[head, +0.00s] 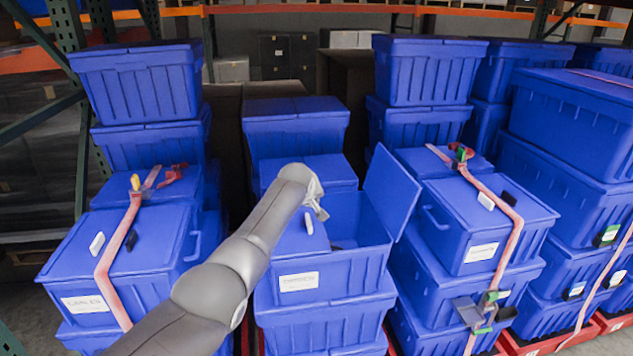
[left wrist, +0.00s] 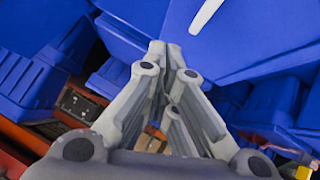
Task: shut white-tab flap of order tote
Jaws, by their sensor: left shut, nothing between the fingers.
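The order tote (head: 342,277) is the blue open-topped tote in the middle of the head view, with a white label on its front. Its left flap (head: 290,242), with a white tab (head: 308,222), lies about flat over the left half; I cannot tell if it is fully seated. Its right flap (head: 392,193) stands up, leaving the right half open. My left gripper (head: 322,213) is shut and empty, by the flap's inner edge near the tab. In the left wrist view its fingers (left wrist: 165,50) are together and a white tab (left wrist: 207,14) shows beyond them. My right gripper is not in view.
A strapped tote (head: 140,252) stands left and another strapped tote (head: 485,222) right, close to the raised flap. More blue totes (head: 295,130) are stacked behind. A grey and green buckle (head: 484,312) hangs on the right strap. Narrow gaps separate the stacks.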

